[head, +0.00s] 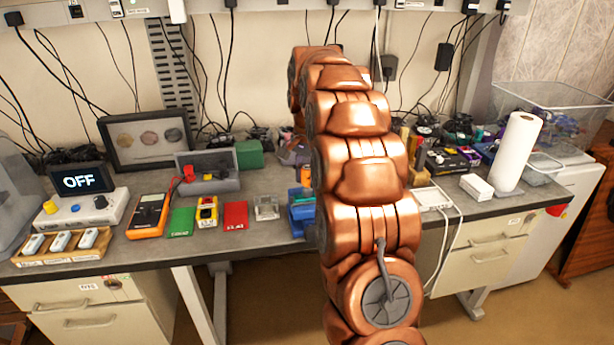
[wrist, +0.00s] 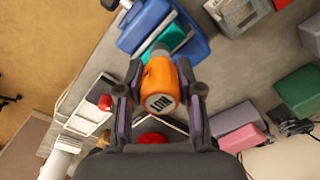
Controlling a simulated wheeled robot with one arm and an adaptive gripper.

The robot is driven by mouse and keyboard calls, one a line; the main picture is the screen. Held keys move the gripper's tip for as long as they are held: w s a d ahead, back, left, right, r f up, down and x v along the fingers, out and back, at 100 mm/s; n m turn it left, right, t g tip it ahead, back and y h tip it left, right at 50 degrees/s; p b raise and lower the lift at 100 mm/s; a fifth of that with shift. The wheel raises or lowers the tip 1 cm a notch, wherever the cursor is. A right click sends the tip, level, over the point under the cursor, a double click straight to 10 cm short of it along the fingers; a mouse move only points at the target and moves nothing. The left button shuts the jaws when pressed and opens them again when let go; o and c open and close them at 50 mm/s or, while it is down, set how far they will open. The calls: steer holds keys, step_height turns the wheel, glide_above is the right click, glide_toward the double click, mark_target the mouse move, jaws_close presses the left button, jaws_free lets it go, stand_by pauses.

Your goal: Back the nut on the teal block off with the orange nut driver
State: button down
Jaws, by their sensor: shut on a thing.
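In the wrist view, my gripper (wrist: 160,72) is shut on the orange nut driver (wrist: 160,88), whose end facing me is marked NUT. The driver's far end points toward the teal block (wrist: 180,38), which sits in a blue holder (wrist: 197,48). The nut is hidden behind the driver, and I cannot tell whether the driver touches it. In the head view, a bit of the orange driver (head: 306,174) shows left of my arm, above the blue holder (head: 301,222).
A control box with an OFF screen (head: 80,181) stands far left. A paper roll (head: 515,152) stands right.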

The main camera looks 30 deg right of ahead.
steer(key=n, duration=1.2)
steer(key=shift+n, duration=0.3)
steer(key=c, duration=0.7)
jaws_free()
